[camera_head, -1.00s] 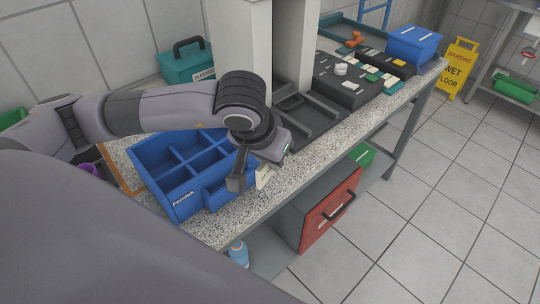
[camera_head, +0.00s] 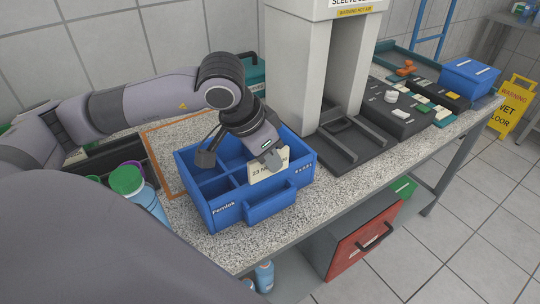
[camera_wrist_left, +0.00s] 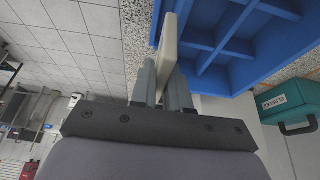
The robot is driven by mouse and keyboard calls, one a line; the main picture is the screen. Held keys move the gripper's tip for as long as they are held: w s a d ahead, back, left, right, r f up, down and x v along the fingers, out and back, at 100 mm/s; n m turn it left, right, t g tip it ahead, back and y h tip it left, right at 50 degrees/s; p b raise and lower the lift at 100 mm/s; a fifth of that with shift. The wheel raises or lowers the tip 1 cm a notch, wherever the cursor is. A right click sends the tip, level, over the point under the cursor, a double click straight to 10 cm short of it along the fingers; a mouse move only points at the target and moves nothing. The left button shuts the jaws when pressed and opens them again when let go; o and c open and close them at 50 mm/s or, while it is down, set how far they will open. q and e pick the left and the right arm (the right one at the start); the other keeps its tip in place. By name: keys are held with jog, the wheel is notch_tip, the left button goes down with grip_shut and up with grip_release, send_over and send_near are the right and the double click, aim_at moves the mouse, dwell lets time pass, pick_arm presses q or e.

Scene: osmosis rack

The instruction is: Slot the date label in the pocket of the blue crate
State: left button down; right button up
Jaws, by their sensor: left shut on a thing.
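The date label (camera_head: 268,168) is a cream plate with dark print reading "23 N…", the rest hidden. My left gripper (camera_head: 271,157) is shut on it and holds it upright, slightly tilted, over the front part of the blue crate (camera_head: 226,214). In the left wrist view the label (camera_wrist_left: 168,42) stands between the two fingers (camera_wrist_left: 165,85), beside the crate (camera_wrist_left: 245,28). The crate's pocket (camera_head: 270,205) sticks out from its front wall, below the label. Whether label and crate touch, I cannot tell. My right gripper is not in view.
A grey and white machine (camera_head: 292,70) stands right of the crate on the speckled worktop (camera_head: 350,172). A green-capped bottle (camera_head: 127,180) stands left of the crate. A teal case (camera_wrist_left: 288,103) lies beyond the crate. The worktop's front edge is close to the crate.

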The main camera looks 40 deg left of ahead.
aim_at(272, 174)
pick_arm(q)
jog(key=shift+f+b, duration=0.7)
jog(key=shift+f, duration=1)
jog(key=shift+b, duration=0.4)
